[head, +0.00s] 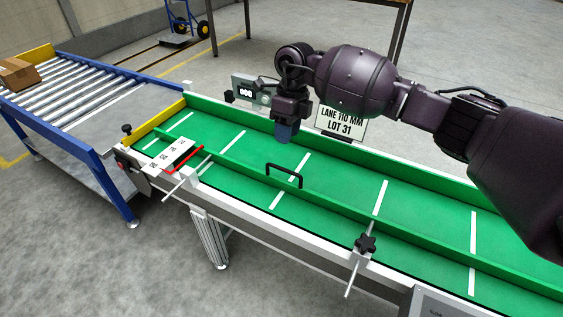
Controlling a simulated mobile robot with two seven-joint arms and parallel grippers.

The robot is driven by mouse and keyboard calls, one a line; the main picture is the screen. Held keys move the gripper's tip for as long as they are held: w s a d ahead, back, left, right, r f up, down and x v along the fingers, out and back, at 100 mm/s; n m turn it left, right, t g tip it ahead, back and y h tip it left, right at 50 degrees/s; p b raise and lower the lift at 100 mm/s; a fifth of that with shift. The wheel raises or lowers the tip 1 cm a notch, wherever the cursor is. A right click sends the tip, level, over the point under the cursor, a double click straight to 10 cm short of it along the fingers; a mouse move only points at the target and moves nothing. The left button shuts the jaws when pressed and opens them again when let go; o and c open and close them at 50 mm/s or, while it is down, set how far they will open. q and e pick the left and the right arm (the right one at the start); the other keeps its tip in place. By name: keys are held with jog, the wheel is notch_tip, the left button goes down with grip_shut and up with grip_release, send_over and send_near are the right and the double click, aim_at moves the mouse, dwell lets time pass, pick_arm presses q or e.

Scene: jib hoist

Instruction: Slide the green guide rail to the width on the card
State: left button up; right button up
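The green guide rail (330,203) runs lengthwise along the green belt, with a black handle (284,175) standing on it. The card (341,122) behind the far side reads "LANE 110 MM, LOT 31". A white scale plate with dark marks (165,158) and a red pointer (187,157) sits at the rail's left end; its figures are too small to read. My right gripper (283,134) points down above the far part of the belt, beyond the handle and apart from it in the picture. I cannot tell whether its fingers are open. My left gripper is out of view.
A star-shaped black knob (366,243) sits on a rod at the near edge, another knob (127,129) at the left end. A counter (246,92) shows 000. A roller conveyor (80,95) with a cardboard box (18,74) is at left. The belt (425,215) carries no goods.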

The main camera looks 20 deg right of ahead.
pick_arm(q)
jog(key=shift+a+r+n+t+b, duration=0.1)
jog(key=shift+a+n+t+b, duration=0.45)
jog(key=shift+b, duration=0.85)
pick_arm(e)
jog(key=shift+s+a+f, duration=0.15)
jog(key=shift+a+f, duration=0.1)
jog(key=shift+f, duration=1.25)
jog(key=shift+s+a+f, duration=0.2)
jog(key=shift+a+f, duration=0.05)
jog(key=shift+f, duration=1.3)
jog(key=shift+s+a+f, duration=0.15)
jog(key=shift+a+f, duration=0.1)
jog(key=shift+f, duration=1.25)
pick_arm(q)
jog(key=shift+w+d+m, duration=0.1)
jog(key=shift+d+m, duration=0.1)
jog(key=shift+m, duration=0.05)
pick_arm(e)
jog(key=shift+c, duration=0.5)
grip_shut()
